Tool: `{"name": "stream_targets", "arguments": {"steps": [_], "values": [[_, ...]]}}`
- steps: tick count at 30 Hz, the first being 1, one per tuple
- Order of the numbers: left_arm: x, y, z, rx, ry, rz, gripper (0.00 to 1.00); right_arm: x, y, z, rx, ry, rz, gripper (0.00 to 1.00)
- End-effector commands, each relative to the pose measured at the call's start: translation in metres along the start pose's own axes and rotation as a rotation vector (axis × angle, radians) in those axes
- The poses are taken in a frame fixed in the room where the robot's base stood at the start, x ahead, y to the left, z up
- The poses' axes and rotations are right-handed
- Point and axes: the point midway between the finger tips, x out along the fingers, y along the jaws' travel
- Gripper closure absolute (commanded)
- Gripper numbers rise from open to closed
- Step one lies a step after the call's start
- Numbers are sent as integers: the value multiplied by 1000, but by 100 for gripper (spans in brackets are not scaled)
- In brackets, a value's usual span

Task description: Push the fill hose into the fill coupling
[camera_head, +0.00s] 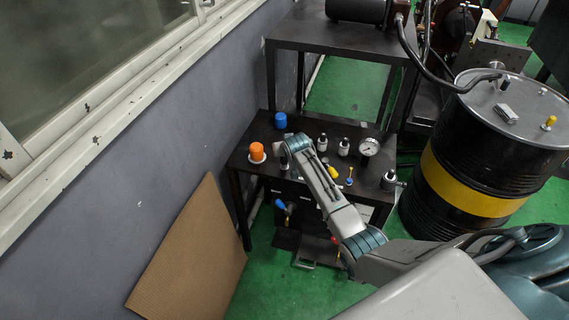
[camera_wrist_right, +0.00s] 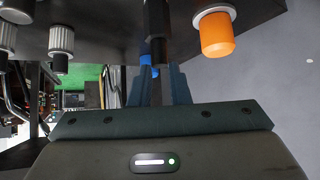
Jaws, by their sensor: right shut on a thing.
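My right gripper (camera_wrist_right: 163,82) shows in the right wrist view with its two dark fingers shut on a black cylindrical piece (camera_wrist_right: 157,32), which looks like the fill hose end. In the head view my right arm reaches in over the dark bench (camera_head: 312,190); its gripper is hidden behind the wrist there. Several silver-and-black fittings stand on the bench, one upright in the middle (camera_head: 322,144) and one at the right edge (camera_head: 389,181). I cannot tell which is the fill coupling, nor whether the held piece touches one. My left gripper is not in view.
An orange cap (camera_head: 257,151) and a blue cap (camera_head: 281,121) stand close to my right wrist. A pressure gauge (camera_head: 369,147) is farther right. A black drum with a yellow band (camera_head: 475,187) stands right of the bench. Cardboard (camera_head: 192,255) leans on the left wall.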

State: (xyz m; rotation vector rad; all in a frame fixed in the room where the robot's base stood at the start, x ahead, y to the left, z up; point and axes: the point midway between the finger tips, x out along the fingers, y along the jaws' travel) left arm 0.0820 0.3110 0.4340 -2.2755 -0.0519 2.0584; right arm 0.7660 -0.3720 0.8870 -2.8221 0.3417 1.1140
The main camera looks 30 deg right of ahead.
Motion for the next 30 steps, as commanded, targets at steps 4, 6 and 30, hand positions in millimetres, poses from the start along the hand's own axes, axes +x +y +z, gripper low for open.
{"name": "stream_targets", "arguments": {"steps": [4, 6, 30], "values": [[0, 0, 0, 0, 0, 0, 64, 0, 0, 1, 0, -1, 0, 58], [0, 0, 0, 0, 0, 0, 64, 0, 0, 0, 0, -1, 0, 58], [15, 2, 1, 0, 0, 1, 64, -69, 0, 2, -1, 1, 0, 58]]}}
